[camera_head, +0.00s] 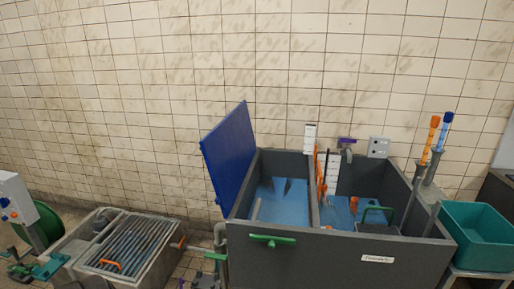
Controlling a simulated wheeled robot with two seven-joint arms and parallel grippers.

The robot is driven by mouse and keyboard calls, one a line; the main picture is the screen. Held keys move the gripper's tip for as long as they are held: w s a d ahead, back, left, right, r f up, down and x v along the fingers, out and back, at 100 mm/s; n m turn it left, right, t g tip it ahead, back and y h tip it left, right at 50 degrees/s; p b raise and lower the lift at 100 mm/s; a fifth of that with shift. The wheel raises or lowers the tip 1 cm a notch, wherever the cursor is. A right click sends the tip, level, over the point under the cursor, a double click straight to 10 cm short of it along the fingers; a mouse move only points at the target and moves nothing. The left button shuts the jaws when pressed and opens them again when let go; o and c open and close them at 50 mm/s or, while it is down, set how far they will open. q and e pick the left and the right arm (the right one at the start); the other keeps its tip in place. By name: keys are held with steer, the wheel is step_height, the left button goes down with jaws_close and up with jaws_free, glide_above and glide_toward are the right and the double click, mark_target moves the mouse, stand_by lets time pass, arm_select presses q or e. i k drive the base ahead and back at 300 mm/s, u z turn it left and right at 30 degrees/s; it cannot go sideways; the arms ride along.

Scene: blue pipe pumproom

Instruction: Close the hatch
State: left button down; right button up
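The hatch is a flat dark blue panel (231,152). It stands open, steeply tilted, at the left side of a dark grey tank (325,258). The tank's top is uncovered, and blue water (283,200) shows in its left compartment. A grey divider parts this from the right compartment, where water also shows. A green handle (272,240) is on the tank's front wall. Neither of my grippers shows in the head view.
Tools and a white gauge board (310,138) stand around the right compartment. Orange and blue handled tools (434,138) stand at the right. A teal bin (480,238) is far right. A low basin with a grate (132,244) is at left. A tiled wall is behind.

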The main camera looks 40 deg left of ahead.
mark_target(229, 150)
steer(key=z, duration=1.95)
steer(key=k, duration=1.95)
steer(key=u, duration=2.5)
steer(key=i, duration=1.6)
steer(key=z, duration=0.75)
